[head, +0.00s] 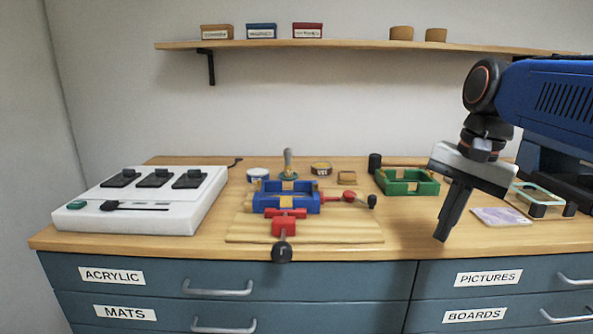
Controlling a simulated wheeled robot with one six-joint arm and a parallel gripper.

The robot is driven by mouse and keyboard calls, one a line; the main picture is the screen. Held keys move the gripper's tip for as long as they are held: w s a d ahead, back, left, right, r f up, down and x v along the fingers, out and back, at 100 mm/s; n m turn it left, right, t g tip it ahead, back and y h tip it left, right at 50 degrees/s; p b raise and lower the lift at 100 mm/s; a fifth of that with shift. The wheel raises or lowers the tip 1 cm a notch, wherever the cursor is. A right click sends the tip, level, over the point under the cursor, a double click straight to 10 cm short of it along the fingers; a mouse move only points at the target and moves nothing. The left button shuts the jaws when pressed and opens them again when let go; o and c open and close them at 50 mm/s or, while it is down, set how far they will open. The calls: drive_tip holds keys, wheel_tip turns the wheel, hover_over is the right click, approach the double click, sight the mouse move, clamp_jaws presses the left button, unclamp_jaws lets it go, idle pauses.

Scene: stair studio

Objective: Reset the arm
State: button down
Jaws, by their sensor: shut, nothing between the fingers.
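My arm comes in from the right edge in the head view, with a blue link and dark wrist joints. My gripper (442,238) hangs from the wrist, pointing down and slightly left. Its dark fingers are together with nothing between them. It is in front of the wooden worktop (400,240), to the right of the wooden board and in front of the green frame; its height above the top is hard to judge.
A blue clamp fixture (290,203) with red handles sits on a wooden board (350,232). A green frame (410,188) stands behind my gripper. A white three-switch box (140,200) is at left. A purple sheet (502,216) lies at right. A shelf (350,44) runs above.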

drive_tip(key=s+f+n+t, duration=0.2)
drive_tip(key=s+f+n, duration=0.2)
drive_tip(key=f, duration=0.5)
drive_tip(key=s+d+f+n+t+h, duration=0.1)
drive_tip(key=s+f+n, duration=0.4)
drive_tip(key=f, duration=0.5)
drive_tip(key=shift+s+t+h, duration=0.3)
drive_tip(key=shift+s+t, duration=0.1)
drive_tip(key=shift+s, duration=0.45)
